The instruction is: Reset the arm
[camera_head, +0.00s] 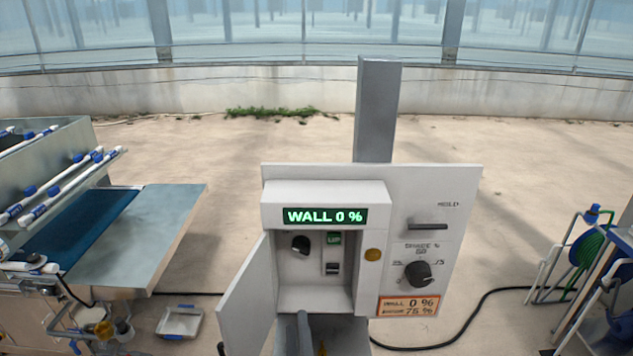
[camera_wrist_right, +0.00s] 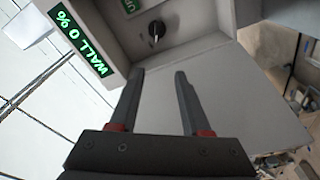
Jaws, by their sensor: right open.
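My right gripper (camera_wrist_right: 158,72) is open and empty in the right wrist view, its two dark fingers in front of the pale control box. The box (camera_head: 272,214) shows a green display (camera_head: 325,216) reading "WALL 0 %"; the display also shows in the wrist view (camera_wrist_right: 80,42). The box door (camera_head: 248,300) is swung open to the left. Inside are a black knob (camera_head: 300,244), a green part (camera_head: 334,239) and a switch (camera_head: 333,266). In the head view a grey upright part stands at the bottom edge; I cannot tell whether it is my gripper. My left gripper is not seen.
The panel (camera_head: 455,190) carries a yellow button (camera_head: 373,255), a black dial (camera_head: 418,273) and an orange-framed label (camera_head: 408,307). A metal machine (camera_head: 165,225) stands left, a small tray (camera_head: 180,323) on the floor. A black cable crosses the floor.

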